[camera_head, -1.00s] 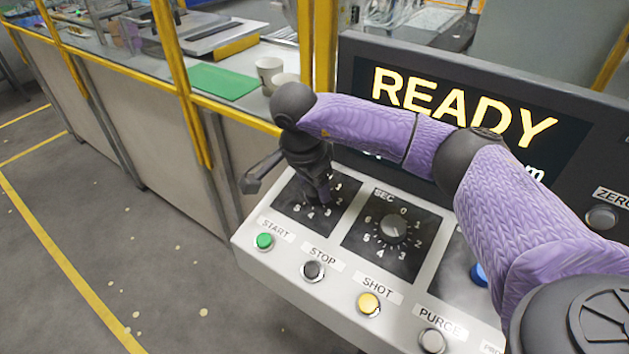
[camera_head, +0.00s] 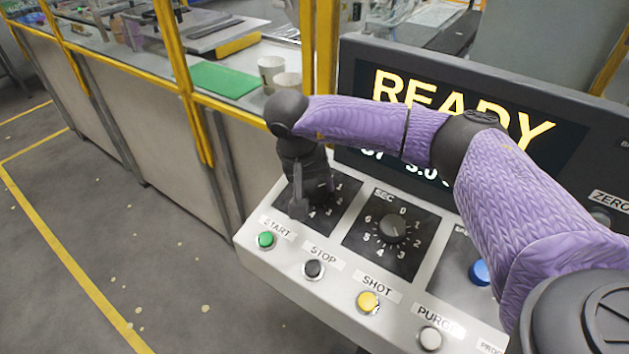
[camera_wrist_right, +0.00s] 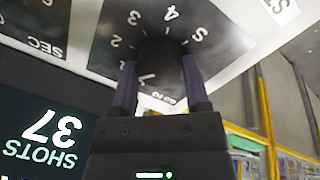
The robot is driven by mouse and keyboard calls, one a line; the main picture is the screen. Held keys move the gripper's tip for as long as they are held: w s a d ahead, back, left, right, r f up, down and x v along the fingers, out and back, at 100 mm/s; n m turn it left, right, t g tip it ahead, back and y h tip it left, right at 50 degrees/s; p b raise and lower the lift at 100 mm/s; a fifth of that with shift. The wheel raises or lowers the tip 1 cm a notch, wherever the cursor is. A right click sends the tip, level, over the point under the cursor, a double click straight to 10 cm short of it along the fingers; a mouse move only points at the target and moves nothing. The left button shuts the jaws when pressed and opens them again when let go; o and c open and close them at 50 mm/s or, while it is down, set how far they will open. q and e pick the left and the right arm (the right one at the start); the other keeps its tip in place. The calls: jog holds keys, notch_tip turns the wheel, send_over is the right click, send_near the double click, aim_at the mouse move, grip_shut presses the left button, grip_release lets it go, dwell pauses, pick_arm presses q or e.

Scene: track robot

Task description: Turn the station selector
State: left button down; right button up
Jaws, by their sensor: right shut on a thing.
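The station selector is the left dial on the white console, a black square plate (camera_head: 343,207) with white numbers around a dark knob. My right gripper (camera_head: 312,203) reaches down over this dial and hides most of its knob in the head view. In the right wrist view the dark knob (camera_wrist_right: 160,62) sits between the two fingers of the right gripper (camera_wrist_right: 160,85), which is shut on it. Numbers 1 to 5 show around it, but I cannot tell which one the knob points to. My left gripper is not in view.
To the right is the SEC dial (camera_head: 391,228). Along the front edge are green START (camera_head: 265,240), dark STOP (camera_head: 314,268), yellow SHOT (camera_head: 368,301) and PURGE (camera_head: 431,338) buttons. The display (camera_head: 465,125) behind reads READY. A yellow-framed bench with cups stands behind left.

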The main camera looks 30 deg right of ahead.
jog(key=n, duration=0.4)
jog(key=shift+n+p, duration=0.3)
jog(key=shift+n, duration=1.5)
jog(key=shift+f, duration=0.1)
jog(key=o, duration=1.3)
jog(key=shift+a, duration=0.1)
jog(key=p+v, duration=0.1)
jog(key=v, duration=0.9)
jog(key=shift+s, duration=0.2)
